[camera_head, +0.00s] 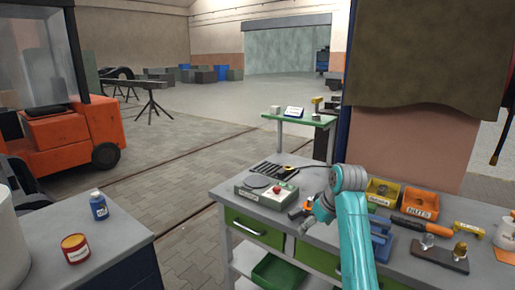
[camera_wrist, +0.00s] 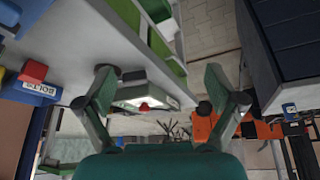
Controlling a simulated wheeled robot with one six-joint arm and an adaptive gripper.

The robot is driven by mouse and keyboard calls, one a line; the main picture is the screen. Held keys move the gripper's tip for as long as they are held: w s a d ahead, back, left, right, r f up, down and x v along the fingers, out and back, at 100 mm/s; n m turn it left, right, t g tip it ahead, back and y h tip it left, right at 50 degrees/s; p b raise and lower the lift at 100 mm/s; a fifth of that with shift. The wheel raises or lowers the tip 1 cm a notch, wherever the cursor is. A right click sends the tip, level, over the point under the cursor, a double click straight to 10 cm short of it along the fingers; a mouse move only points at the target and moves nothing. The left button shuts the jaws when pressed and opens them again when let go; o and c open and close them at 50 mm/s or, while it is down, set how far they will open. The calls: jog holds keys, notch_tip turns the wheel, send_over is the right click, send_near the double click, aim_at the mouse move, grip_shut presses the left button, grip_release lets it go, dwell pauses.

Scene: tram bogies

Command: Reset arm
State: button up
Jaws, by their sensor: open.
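My arm is teal with a grey joint and reaches over the workbench (camera_head: 225,200) in the head view. My gripper (camera_head: 318,210) is partly hidden by the arm there, above the bench near the grey device with a red button (camera_head: 267,190). In the wrist view my gripper (camera_wrist: 158,88) shows two spread fingers, open with nothing between them. Between and beyond the fingers the same device (camera_wrist: 143,95) appears at a distance, with its red button.
The bench holds a yellow bin (camera_head: 382,190), an orange nuts bin (camera_head: 420,203), an orange-handled tool (camera_head: 410,225) and a blue part (camera_head: 381,243). A second table (camera_head: 110,245) at left holds a blue bottle (camera_head: 98,206) and a red jar (camera_head: 75,248). An orange forklift (camera_head: 65,130) stands behind.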

jog(key=s+f+m+t, duration=0.1)
jog(key=s+f, duration=0.4)
jog(key=f, duration=0.6)
jog(key=s+f+m+t, duration=0.1)
jog(key=s+f, duration=0.3)
jog(key=f, duration=0.8)
jog(key=s+f+m+t+h, duration=0.1)
jog(key=s+f+t, duration=0.1)
jog(key=s+f, duration=0.5)
jog(key=s+f+m+t, duration=0.1)
jog(key=s+f, duration=0.2)
jog(key=s, duration=0.7)
jog(key=s+r+t+h, duration=0.1)
jog(key=s+r+t, duration=0.2)
jog(key=s, duration=1.9)
jog(key=s+d+r+m+t, duration=0.1)
jog(key=s+r+t, duration=0.1)
jog(key=s+r, duration=1.3)
jog(key=shift+s+r, duration=0.25)
jog(key=shift+s, duration=0.05)
